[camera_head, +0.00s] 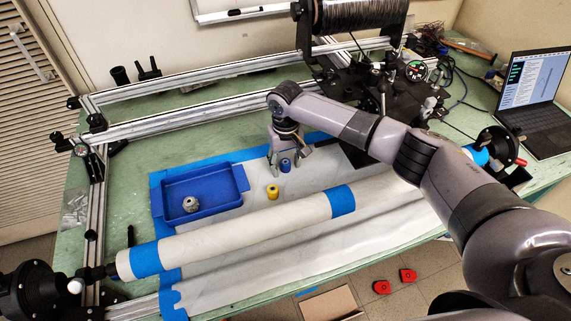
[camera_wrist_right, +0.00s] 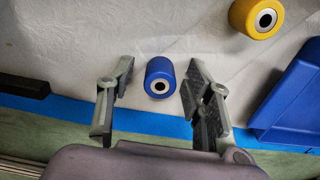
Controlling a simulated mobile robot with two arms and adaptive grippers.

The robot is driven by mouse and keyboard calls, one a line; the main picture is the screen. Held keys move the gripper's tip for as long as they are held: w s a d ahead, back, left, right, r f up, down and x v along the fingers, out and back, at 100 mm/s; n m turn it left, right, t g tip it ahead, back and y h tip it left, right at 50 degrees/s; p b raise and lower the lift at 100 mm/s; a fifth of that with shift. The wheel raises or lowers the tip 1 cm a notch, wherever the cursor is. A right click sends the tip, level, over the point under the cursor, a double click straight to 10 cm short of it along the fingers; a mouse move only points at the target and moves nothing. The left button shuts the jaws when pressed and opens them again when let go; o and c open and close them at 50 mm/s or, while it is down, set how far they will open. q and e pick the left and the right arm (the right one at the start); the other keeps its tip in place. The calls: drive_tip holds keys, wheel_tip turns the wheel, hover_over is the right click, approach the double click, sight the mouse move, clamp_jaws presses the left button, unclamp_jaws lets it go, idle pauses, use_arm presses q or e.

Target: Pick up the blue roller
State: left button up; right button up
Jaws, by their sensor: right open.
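The blue roller (camera_head: 286,165) stands on the white sheet near its blue-taped far edge. In the right wrist view the blue roller (camera_wrist_right: 160,77) lies between the fingertips of my right gripper (camera_wrist_right: 155,80), with a gap on each side. My right gripper (camera_head: 290,160) is open and empty, low over the sheet at the roller. In the head view its fingers partly surround the roller. My left gripper is not in view.
A yellow roller (camera_head: 272,191) stands close by on the sheet; it also shows in the right wrist view (camera_wrist_right: 257,16). A blue tray (camera_head: 237,176) with a metallic part (camera_head: 191,204) is to the left. A long white tube (camera_head: 240,232) with blue bands crosses in front.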

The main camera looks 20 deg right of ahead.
drive_tip(key=shift+c, duration=0.4)
drive_tip(key=c, duration=1)
drive_tip(key=shift+o, duration=0.2)
drive_tip(key=shift+r, duration=0.15)
